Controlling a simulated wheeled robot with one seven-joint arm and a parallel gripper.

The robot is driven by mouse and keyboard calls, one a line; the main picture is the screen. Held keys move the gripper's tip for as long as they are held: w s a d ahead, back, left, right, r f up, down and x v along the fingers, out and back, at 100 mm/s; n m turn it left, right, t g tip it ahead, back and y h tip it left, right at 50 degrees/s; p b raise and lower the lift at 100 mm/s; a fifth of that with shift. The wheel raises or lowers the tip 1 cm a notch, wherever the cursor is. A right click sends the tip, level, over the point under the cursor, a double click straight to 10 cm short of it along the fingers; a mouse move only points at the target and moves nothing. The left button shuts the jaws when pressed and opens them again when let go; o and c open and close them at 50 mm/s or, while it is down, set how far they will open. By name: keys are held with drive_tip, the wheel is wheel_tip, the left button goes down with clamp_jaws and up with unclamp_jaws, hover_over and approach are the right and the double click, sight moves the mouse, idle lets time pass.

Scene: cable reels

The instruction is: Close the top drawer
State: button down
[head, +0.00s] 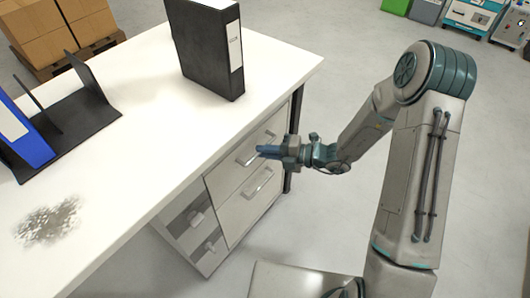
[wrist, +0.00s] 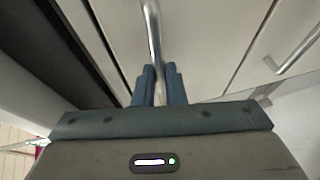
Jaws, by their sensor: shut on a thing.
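The top drawer (head: 225,177) is a pale front with a metal bar handle (head: 250,158), under the right end of the white desk. My gripper (head: 262,151) is at this handle. In the wrist view, the blue fingers (wrist: 160,84) are shut on the metal bar handle (wrist: 151,35), which runs up from between them. The fingers hide the handle's near end. How far the drawer stands out, if at all, I cannot tell.
A lower drawer (head: 240,215) has its own handle, also in the wrist view (wrist: 298,54). A black binder (head: 208,52) stands on the desk (head: 150,125). Grey floor (head: 310,225) is open to the right.

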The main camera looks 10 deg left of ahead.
drive_tip(key=shift+w+a+r, duration=0.1)
drive_tip(key=shift+a, duration=0.05)
drive_tip(key=c, duration=1.5)
unclamp_jaws()
drive_tip(key=shift+a, duration=0.1)
drive_tip(key=s+d+r+p, duration=0.1)
drive_tip(key=d+r+p, duration=0.1)
drive_tip(key=d, duration=1.1)
drive_tip(key=shift+d+r+p, duration=0.15)
drive_tip(key=shift+d+p, duration=0.2)
drive_tip(key=shift+p, duration=0.4)
